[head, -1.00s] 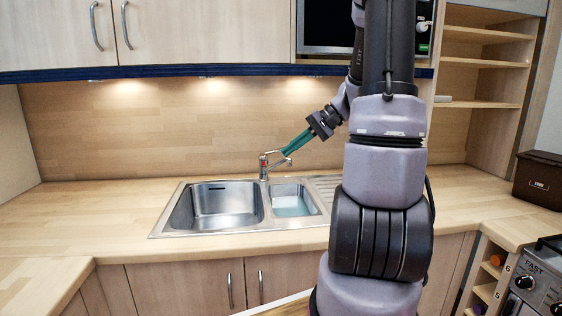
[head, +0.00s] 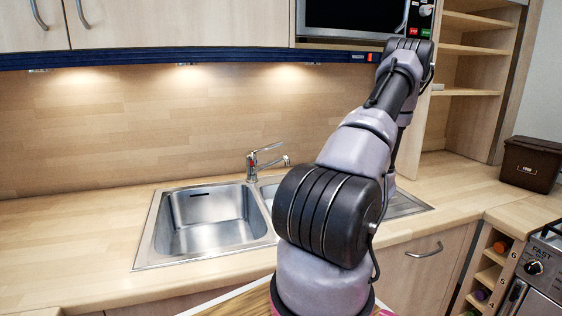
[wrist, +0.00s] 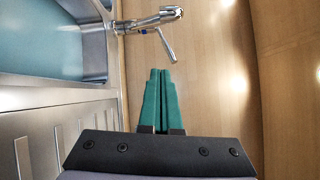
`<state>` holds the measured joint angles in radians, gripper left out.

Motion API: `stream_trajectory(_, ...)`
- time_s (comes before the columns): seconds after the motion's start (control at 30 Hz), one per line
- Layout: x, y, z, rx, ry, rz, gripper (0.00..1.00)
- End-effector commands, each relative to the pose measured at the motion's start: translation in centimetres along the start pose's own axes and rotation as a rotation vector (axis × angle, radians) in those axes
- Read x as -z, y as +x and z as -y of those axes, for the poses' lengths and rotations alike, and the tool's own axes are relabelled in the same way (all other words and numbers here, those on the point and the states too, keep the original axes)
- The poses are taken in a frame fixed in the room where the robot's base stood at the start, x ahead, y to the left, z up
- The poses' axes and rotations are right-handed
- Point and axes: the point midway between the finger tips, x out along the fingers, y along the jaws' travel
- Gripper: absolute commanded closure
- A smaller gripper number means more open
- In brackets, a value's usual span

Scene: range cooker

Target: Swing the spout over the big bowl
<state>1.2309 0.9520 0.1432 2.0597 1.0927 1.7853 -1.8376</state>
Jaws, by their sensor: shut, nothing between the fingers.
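The chrome tap (head: 252,166) stands behind the sink, between its two bowls. In the head view its spout (head: 284,161) points right, on the small bowl's side. The big bowl (head: 208,222) is on the left and looks empty. My arm hides most of the small bowl (head: 266,191). My gripper (wrist: 159,72) shows in the wrist view only, its green fingers shut and empty. The tap, with its lever (wrist: 166,46), is ahead of the fingertips there, apart from them.
The ribbed drainer (wrist: 55,145) lies left of my gripper in the wrist view. The wooden back wall (head: 120,130) is close behind the tap. A microwave (head: 350,15) hangs above, and a brown box (head: 531,164) stands right. Worktop left of the sink is clear.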

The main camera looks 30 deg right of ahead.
Motion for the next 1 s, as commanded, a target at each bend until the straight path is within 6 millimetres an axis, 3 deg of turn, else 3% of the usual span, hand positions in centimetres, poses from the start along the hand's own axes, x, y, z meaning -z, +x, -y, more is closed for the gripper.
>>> stream_trajectory(0.47,0.3,0.2,-0.1,0.006,-0.001,-0.009,1.00)
stream_trajectory(0.67,0.2,3.1,-0.1,0.006,-0.002,-0.005,1.00)
stream_trajectory(1.0,0.2,10.3,-0.1,0.006,-0.001,-0.006,1.00)
